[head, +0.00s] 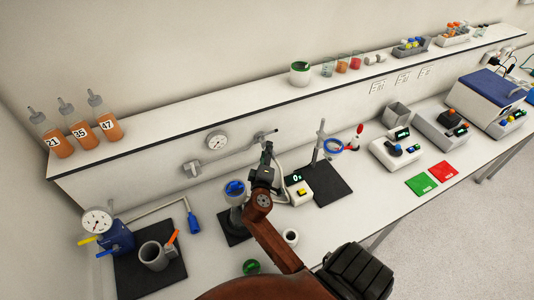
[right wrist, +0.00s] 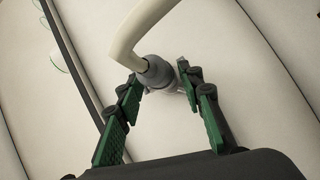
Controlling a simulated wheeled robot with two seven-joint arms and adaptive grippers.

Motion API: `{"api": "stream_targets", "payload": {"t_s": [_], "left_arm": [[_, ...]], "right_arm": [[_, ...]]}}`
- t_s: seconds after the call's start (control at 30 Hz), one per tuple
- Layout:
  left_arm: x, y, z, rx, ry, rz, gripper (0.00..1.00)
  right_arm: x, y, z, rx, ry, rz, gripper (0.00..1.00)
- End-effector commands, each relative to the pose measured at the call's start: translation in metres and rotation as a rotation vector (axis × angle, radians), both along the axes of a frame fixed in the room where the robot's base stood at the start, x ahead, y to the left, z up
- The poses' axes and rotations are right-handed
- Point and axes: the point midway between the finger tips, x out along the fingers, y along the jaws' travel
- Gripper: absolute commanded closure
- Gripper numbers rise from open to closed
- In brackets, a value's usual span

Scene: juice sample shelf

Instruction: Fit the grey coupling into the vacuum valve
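The grey coupling (right wrist: 157,72) sits at the end of a pale hose (right wrist: 140,25) in the right wrist view. My right gripper (right wrist: 162,74) has its fingertips on either side of the coupling and appears closed on it. In the head view my right gripper (head: 267,150) is up in front of the wall panel, and the coupling there is too small to make out. A small metal valve fitting (head: 266,134) shows on the wall just above the fingers. I cannot tell whether coupling and fitting touch. My left gripper is out of view.
A round gauge (head: 217,141) and a grey wall fitting (head: 192,168) are left of the gripper. A blue-topped vessel (head: 235,190), a small display box (head: 298,188) and a ring stand (head: 319,145) stand close by. The shelf (head: 170,138) runs above.

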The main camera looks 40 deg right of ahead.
Motion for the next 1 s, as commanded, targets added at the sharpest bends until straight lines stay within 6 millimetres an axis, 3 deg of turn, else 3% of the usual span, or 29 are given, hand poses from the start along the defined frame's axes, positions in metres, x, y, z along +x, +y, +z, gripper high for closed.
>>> {"api": "stream_targets", "payload": {"t_s": [0.13,0.6,0.83,0.97,1.0], "left_arm": [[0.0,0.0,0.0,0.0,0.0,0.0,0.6],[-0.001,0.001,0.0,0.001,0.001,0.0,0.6],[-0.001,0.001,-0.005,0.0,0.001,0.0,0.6],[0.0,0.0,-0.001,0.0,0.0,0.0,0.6],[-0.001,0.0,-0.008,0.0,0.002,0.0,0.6]], "right_arm": [[-0.001,0.0,-0.001,0.001,0.002,0.0,0.54],[-0.003,0.001,-0.002,0.001,0.004,-0.001,0.54],[-0.021,0.006,-0.005,-0.003,-0.002,-0.003,0.54],[-0.043,0.013,-0.003,0.0,-0.001,-0.004,0.54],[-0.04,0.012,-0.004,-0.008,-0.007,0.0,0.54]]}}
